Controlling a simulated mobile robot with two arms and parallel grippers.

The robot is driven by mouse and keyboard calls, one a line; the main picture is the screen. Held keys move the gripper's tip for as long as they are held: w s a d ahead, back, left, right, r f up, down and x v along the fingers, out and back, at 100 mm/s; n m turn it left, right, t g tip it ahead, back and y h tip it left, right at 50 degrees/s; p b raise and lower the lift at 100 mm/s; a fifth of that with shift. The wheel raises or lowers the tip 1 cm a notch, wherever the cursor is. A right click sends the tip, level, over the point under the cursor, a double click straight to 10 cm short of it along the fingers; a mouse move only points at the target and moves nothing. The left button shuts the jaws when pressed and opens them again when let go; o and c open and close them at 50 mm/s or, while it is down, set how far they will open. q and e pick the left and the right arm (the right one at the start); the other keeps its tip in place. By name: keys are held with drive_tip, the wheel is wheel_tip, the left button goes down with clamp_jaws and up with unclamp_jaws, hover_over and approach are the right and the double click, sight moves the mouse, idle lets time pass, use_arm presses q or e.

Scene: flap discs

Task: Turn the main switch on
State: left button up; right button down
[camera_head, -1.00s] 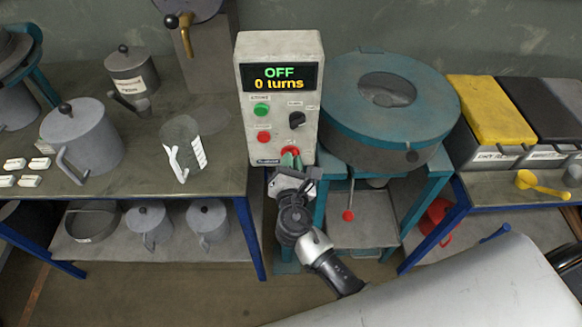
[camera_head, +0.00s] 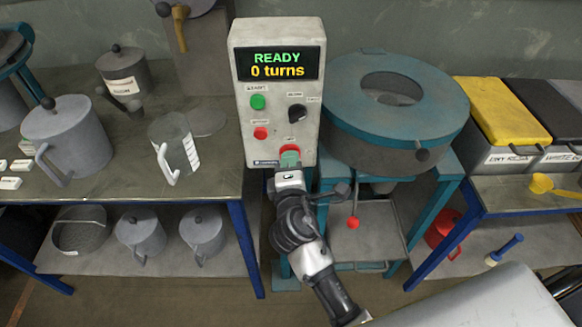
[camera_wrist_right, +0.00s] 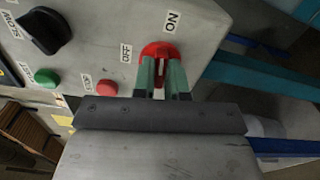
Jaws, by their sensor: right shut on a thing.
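The control box (camera_head: 243,110) stands at the middle of the head view, and its display (camera_head: 279,64) reads "READY" and "0 turns". The main switch is a red rotary knob (camera_head: 290,150) low on the box's front, mostly hidden by my right gripper (camera_head: 290,160). In the right wrist view the red knob (camera_wrist_right: 160,48) sits between the labels "OFF" and "ON". The green fingers of my right gripper (camera_wrist_right: 162,68) are shut on the knob's raised grip, which lies about along the picture's vertical. My left gripper is not in view.
The box also has a green button (camera_head: 258,102), a red button (camera_head: 261,133) and a black dial (camera_head: 298,112). A round teal machine (camera_head: 440,95) stands close to its right. Benches with pots (camera_head: 67,140) and lidded bins (camera_head: 500,110) stand on either side.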

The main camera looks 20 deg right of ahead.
drive_tip(key=shift+f+m+b, duration=0.1)
drive_tip(key=shift+m+b, duration=0.25)
drive_tip(key=shift+m, duration=0.45)
drive_tip(key=c, duration=1.2)
unclamp_jaws()
drive_tip(key=shift+o, duration=0.2)
